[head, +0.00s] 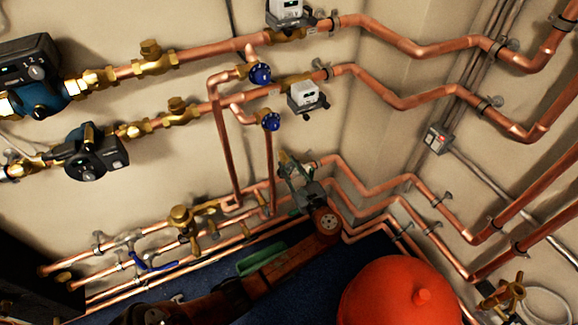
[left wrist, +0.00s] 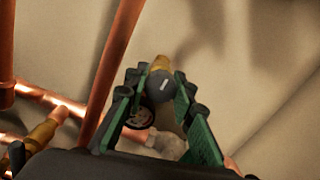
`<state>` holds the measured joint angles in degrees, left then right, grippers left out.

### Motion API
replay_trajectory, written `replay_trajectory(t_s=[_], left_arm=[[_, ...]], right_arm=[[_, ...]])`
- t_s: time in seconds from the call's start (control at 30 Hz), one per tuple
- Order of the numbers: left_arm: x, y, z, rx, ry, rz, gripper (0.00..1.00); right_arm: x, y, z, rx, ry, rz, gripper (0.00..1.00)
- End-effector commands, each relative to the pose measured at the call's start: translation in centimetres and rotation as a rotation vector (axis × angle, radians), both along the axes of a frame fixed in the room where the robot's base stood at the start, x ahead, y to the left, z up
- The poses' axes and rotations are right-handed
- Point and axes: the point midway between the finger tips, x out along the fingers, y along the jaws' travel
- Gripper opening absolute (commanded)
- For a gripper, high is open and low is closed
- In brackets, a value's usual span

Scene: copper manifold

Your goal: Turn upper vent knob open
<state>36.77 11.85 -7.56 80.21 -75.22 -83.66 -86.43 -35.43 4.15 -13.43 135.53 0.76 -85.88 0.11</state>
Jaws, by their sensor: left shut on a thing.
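My left gripper (head: 290,172) is at the wall, just above the lower pipes in the head view. In the left wrist view its green-padded fingers (left wrist: 160,92) are on both sides of a small dark round knob (left wrist: 161,86) with a white mark. The gripper is shut on this knob, which sits in front of a brass fitting (left wrist: 160,64). In the head view the gripper mostly hides the knob, so its turn cannot be read there. My right gripper is not in view.
Two blue knobs (head: 260,73) (head: 271,121) are on the pipes above. Copper pipes (head: 375,187) run around the corner to the right of the gripper. A red tank (head: 400,295) stands at the lower right. Pumps (head: 92,152) are on the left wall.

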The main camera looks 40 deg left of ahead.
Motion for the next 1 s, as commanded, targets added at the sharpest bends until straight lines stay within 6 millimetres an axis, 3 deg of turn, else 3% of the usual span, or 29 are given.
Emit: replay_trajectory(t_s=[0.17,0.47,1.0], left_arm=[[0.0,-0.1,0.0,-0.001,0.000,-0.002,0.00],[0.1,-0.1,0.1,-0.013,-0.029,-0.002,0.00],[0.1,-0.1,0.1,-0.167,-0.398,-0.003,0.00]], right_arm=[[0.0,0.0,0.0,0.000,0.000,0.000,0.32],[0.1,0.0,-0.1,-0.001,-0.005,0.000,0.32],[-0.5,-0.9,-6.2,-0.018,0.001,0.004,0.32]])
